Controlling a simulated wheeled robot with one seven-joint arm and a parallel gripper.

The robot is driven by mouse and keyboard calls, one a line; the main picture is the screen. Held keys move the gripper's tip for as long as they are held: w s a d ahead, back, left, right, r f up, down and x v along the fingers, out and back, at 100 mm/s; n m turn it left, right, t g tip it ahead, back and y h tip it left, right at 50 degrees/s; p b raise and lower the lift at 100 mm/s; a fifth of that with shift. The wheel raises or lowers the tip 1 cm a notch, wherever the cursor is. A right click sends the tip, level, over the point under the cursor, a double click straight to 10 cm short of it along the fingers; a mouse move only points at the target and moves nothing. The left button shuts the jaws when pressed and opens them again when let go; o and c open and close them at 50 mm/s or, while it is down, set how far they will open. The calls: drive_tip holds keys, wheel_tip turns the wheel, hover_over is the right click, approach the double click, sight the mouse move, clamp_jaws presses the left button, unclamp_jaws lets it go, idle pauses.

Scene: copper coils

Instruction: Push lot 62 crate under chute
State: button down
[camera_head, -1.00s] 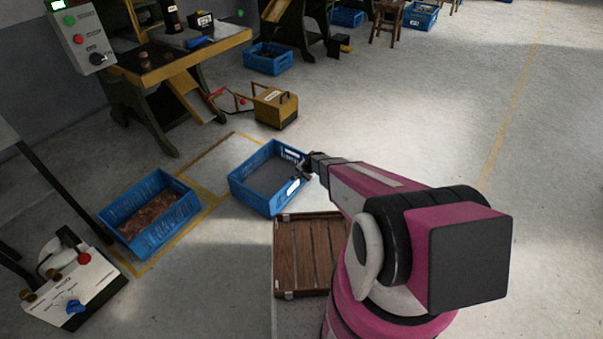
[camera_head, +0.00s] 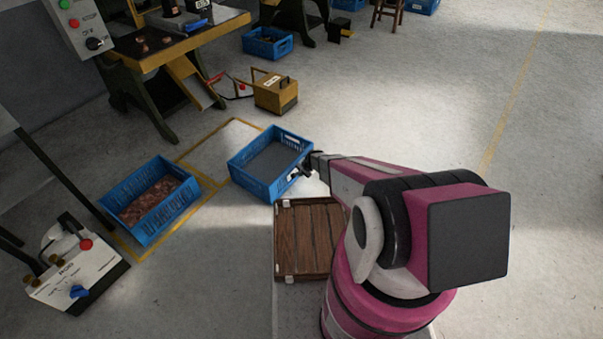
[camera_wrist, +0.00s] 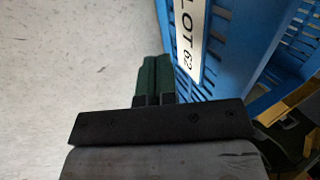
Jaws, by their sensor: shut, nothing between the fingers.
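The lot 62 crate (camera_head: 240,178) is blue, open-topped and grey inside. It stands on the floor left of my arm, beside a yellow-taped floor bay. Its white "LOT 62" label shows large in the wrist view, on the blue crate wall (camera_wrist: 222,78). My gripper (camera_wrist: 153,78) is shut and empty, its dark green fingers together close to that labelled wall. I cannot tell whether they touch it. In the head view my gripper (camera_head: 307,167) is at the crate's right side and partly covers the label. A yellow chute (camera_head: 193,88) slopes down from the press table.
A blue crate of copper-coloured pieces (camera_head: 150,203) stands left, on the taped area. A yellow box-like cart (camera_head: 275,95) stands behind the lot 62 crate. A slatted wooden panel (camera_head: 305,240) lies close in front. A white control box (camera_head: 75,270) is lower left. Floor on the right is clear.

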drive_tip(key=shift+w+a, duration=2.8)
drive_tip(key=shift+w, duration=0.2)
drive_tip(key=shift+a, duration=0.1)
drive_tip(key=shift+w+a, duration=0.6)
drive_tip(key=shift+a, duration=0.6)
drive_tip(key=shift+w+a, duration=0.65)
drive_tip(key=shift+a, duration=0.55)
drive_tip(key=shift+w+a, duration=0.6)
drive_tip(key=shift+a, duration=0.6)
